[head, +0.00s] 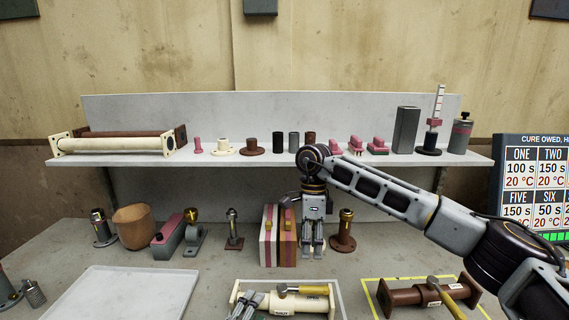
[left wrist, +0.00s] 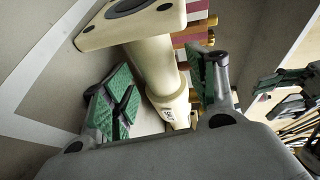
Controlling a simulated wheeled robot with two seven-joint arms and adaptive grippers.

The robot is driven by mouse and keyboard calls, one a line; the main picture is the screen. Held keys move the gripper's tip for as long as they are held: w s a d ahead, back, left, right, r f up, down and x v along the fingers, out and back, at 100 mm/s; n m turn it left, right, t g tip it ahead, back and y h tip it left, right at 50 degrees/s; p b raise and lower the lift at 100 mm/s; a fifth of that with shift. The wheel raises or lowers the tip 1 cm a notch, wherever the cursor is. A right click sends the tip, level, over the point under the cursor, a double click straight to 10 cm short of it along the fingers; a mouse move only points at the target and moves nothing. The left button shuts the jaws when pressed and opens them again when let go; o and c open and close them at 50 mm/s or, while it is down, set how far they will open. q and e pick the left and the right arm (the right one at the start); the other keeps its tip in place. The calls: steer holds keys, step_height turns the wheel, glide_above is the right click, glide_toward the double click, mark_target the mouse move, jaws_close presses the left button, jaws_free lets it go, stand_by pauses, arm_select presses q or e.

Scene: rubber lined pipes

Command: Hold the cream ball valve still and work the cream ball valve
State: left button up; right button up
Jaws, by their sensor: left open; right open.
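The cream ball valve (head: 318,304) lies on the bench at the bottom of the head view, with a flange at each end and small labels on its body. Its yellow lever (head: 303,290) points right, along the pipe. My left gripper (head: 247,306) is open at the valve's left part. In the left wrist view its green-padded fingers (left wrist: 165,95) stand on either side of the cream pipe (left wrist: 152,62), with no clear contact on both sides. My right gripper (head: 312,252) is open, pointing down, above and behind the valve and apart from it.
A brown valve (head: 408,297) with a yellow lever lies in a yellow outline at right. A pale tray (head: 130,295) is at left. Striped blocks (head: 268,250) and a brown flanged post (head: 343,240) stand behind the valve. A shelf (head: 225,170) with several parts runs across the back.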

arm_select(q)
steer(key=shift+v, duration=5.15)
steer(key=shift+r, duration=0.15)
